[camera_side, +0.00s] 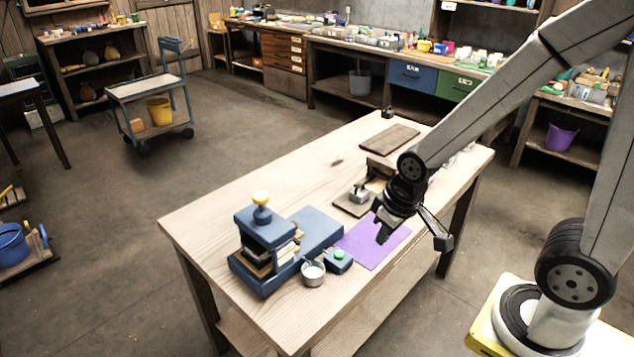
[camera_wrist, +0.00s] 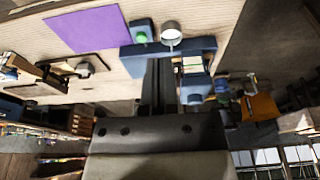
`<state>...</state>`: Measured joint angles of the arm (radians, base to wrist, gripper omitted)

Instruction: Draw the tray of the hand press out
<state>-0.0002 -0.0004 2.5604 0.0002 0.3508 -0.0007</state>
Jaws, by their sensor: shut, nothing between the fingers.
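The hand press (camera_side: 318,228) is blue, with a yellow knob on top, and stands at the near left of the wooden table. In its opening, under the head, I see layered pale and brown edges, where the tray (camera_side: 258,266) seems to sit; most of it is hidden. The press also shows in the wrist view (camera_wrist: 195,88), right of my fingers. My gripper (camera_side: 382,238) is shut and empty, above the purple mat and to the right of the press, apart from it. In the wrist view, its dark fingers (camera_wrist: 157,75) lie close together.
A metal cup (camera_side: 313,273) and a blue box with a green button (camera_side: 339,260) stand beside the press. The purple mat (camera_side: 372,243) lies flat. A small tool on a board (camera_side: 355,200) and a brown board (camera_side: 389,138) lie farther back. The table's left part is clear.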

